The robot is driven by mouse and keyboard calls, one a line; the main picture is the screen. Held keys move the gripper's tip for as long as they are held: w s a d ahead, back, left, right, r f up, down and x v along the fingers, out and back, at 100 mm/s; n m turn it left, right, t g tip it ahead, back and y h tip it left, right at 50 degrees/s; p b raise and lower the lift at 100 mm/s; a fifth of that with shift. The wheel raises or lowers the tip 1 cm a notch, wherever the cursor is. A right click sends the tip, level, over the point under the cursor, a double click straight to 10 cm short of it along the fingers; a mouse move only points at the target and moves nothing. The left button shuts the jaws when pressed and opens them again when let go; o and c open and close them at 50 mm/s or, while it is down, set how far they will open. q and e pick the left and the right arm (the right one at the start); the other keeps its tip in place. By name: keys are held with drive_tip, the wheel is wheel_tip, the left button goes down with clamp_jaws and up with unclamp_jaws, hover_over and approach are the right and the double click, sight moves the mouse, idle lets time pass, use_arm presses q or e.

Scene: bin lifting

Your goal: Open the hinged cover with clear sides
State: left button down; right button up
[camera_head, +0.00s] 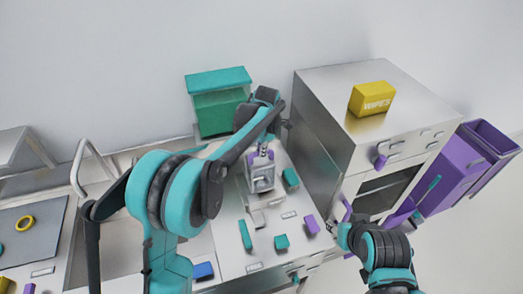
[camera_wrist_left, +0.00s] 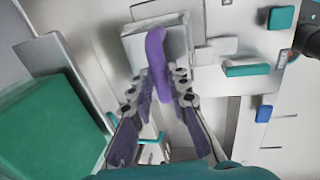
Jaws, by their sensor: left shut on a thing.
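A small pale grey cover with see-through sides (camera_head: 263,184) stands on the white counter in the head view. Its pale body (camera_wrist_left: 158,22) shows at the top of the left wrist view. A curved purple handle (camera_wrist_left: 156,55) stands out from it. My left gripper (camera_head: 264,153) is shut on this handle, with a finger on each side (camera_wrist_left: 158,82). The arm comes in over it from the left. Whether the cover is tilted I cannot tell. My right gripper (camera_head: 340,216) is low beside the metal cabinet, far from the cover; its fingers are too small to read.
A teal box (camera_head: 217,110) stands behind the cover. A metal cabinet (camera_head: 318,128) with a yellow wipes box (camera_head: 372,98) on top rises to the right. Several teal and purple blocks lie in front. A sink (camera_head: 110,245) is at left, purple bins (camera_head: 460,175) at far right.

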use_arm(q)
drive_tip(key=shift+w+a+r, duration=0.15)
drive_tip(key=shift+w+r, duration=0.1)
drive_tip(key=shift+w, duration=0.05)
drive_tip(key=w+a+r+p, duration=0.1)
drive_tip(key=w+a+p, duration=0.1)
drive_tip(key=w, duration=0.4)
drive_tip(key=w+a+r+g+p, duration=0.1)
drive_tip(key=w+a+p, duration=0.2)
drive_tip(key=w, duration=0.3)
drive_tip(key=shift+r+h, duration=0.2)
drive_tip(key=shift+h, duration=0.1)
drive_tip(key=c, duration=1.4)
unclamp_jaws()
drive_tip(key=shift+c, duration=0.2)
wheel_tip(320, 180, up, 8)
drive_tip(key=shift+s+d+f, duration=0.15)
drive_tip(key=shift+s+f, duration=0.1)
